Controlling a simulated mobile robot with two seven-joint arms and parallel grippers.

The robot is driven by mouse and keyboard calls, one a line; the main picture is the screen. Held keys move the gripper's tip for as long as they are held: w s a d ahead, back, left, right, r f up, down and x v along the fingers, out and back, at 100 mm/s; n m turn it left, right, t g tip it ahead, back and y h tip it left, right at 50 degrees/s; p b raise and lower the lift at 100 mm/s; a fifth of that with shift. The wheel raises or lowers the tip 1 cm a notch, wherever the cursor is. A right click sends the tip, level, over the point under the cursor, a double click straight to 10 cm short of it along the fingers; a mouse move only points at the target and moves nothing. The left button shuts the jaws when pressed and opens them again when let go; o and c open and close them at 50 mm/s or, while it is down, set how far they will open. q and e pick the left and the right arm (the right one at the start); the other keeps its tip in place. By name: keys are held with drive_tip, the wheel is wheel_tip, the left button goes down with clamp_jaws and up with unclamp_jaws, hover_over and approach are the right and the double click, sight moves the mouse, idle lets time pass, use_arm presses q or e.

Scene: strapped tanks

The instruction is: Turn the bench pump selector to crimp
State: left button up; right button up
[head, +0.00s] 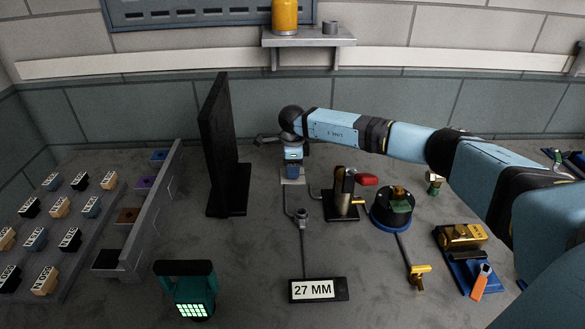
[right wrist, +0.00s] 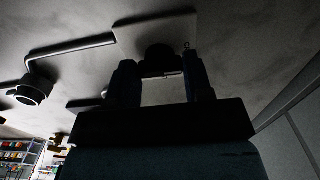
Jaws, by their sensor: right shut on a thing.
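The gripper hides the knob in the head view. The bench pump (head: 343,195), with a brass body and red-ended handle, stands right of the plate on a black base. My left gripper is not in view.
A dark upright panel (head: 222,150) stands left of the gripper. A round black-and-blue gauge (head: 392,208), brass block (head: 461,236) and orange-handled tool (head: 482,282) lie right. A "27 MM" display (head: 318,290) and teal lamp (head: 188,289) are in front.

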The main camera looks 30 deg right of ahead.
idle(0.3)
drive_tip(key=o, duration=0.9)
drive_tip(key=shift+r, duration=0.1)
wheel_tip(320, 180, up, 14)
drive_tip(key=shift+f, duration=0.15)
